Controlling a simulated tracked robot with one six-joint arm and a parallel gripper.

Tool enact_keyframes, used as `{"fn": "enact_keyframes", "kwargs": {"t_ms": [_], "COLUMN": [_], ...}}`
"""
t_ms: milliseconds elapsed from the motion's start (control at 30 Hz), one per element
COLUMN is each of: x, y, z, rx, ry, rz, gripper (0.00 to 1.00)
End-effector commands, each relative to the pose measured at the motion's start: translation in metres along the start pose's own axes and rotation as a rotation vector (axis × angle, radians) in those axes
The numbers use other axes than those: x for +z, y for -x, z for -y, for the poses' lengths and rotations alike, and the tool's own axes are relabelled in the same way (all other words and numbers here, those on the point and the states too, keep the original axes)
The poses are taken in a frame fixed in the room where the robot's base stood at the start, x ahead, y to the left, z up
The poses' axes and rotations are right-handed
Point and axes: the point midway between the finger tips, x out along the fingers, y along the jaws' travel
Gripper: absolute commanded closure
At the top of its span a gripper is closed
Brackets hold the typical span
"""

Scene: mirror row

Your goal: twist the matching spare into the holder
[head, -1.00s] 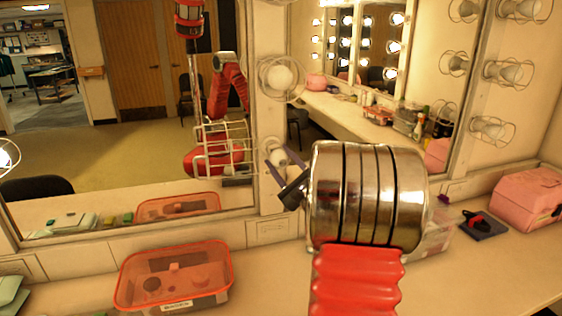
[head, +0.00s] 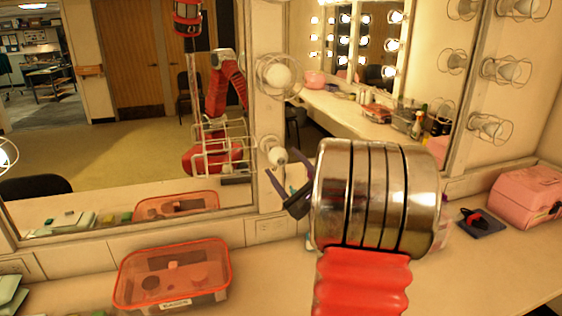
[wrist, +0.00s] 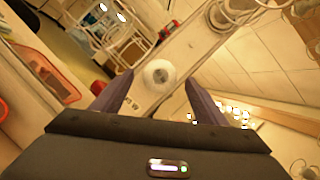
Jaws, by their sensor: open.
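The lower fixture (head: 275,152) on the mirror post shows a small white round piece and no wire cage. In the wrist view this white piece (wrist: 159,75) has a greyish middle and lies between and beyond the fingertips. I cannot tell if it is a bulb or a bare holder. My gripper (head: 284,182) is open, its dark fingers just below and in front of that piece, with no contact visible. In the wrist view my gripper (wrist: 159,80) has its fingers spread either side. An orange see-through box (head: 122,290) on the counter holds several small, unclear items.
A caged lit bulb (head: 278,75) sits above on the same post. More caged bulbs (head: 505,70) line the right post. A pink case (head: 528,198) and a dark pad (head: 482,223) with a red-and-black item stand right. My wrist hides part of the counter.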

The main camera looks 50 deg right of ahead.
Motion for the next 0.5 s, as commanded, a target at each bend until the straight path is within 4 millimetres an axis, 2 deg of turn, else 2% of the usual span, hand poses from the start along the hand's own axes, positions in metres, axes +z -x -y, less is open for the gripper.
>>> {"fn": "enact_keyframes", "kwargs": {"t_ms": [300,500], "x": [-0.001,-0.001], "y": [0.057,0.087], "z": [0.001,0.000], "rx": [-0.002,-0.002], "ry": [0.000,0.000], "rz": [-0.004,-0.003], "gripper": [0.33,0.33]}}
